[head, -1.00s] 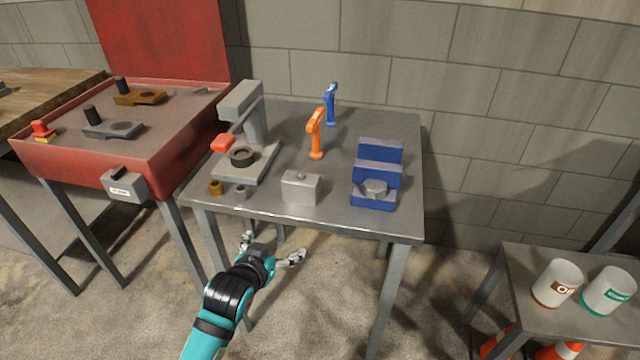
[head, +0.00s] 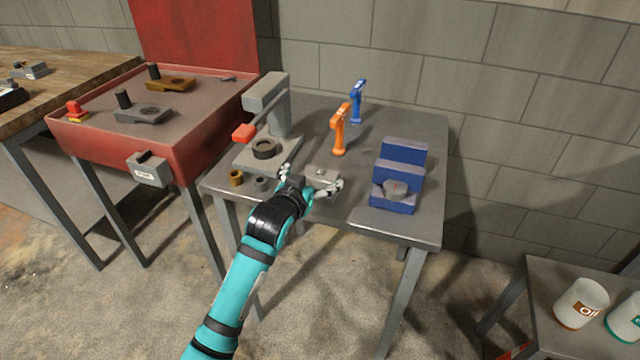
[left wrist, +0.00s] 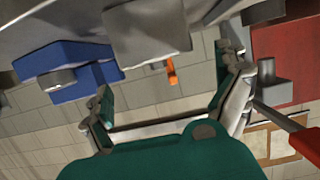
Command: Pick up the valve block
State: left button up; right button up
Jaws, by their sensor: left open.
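The valve block, a grey metal block (head: 322,173) with a small round knob on top, stands on the metal table near its front edge. My left gripper covers its lower front in the head view. In the left wrist view the valve block (left wrist: 147,32) shows ahead of the fingers, towards the top of the picture. My left gripper (head: 311,181) is open at the block, with a finger towards each side of it; it also shows in the left wrist view (left wrist: 166,80). I cannot tell whether the fingers touch it. My right gripper is not in view.
A press (head: 268,150) with a red-tipped lever stands left of the block, with a brass bushing (head: 236,178) in front. A blue stepped holder (head: 402,165) stands right. Orange (head: 340,130) and blue (head: 357,102) drivers stand behind. The metal table's (head: 428,200) right edge is bare.

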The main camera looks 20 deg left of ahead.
aim_at(318, 174)
pick_arm(q)
jog(key=x, duration=0.5)
jog(key=shift+w+d+f, duration=0.15)
jog(key=shift+w+f, duration=0.1)
jog(key=shift+s, duration=0.1)
jog(key=c, duration=1.4)
jog(key=shift+c, duration=0.3)
jog(key=shift+r, duration=0.1)
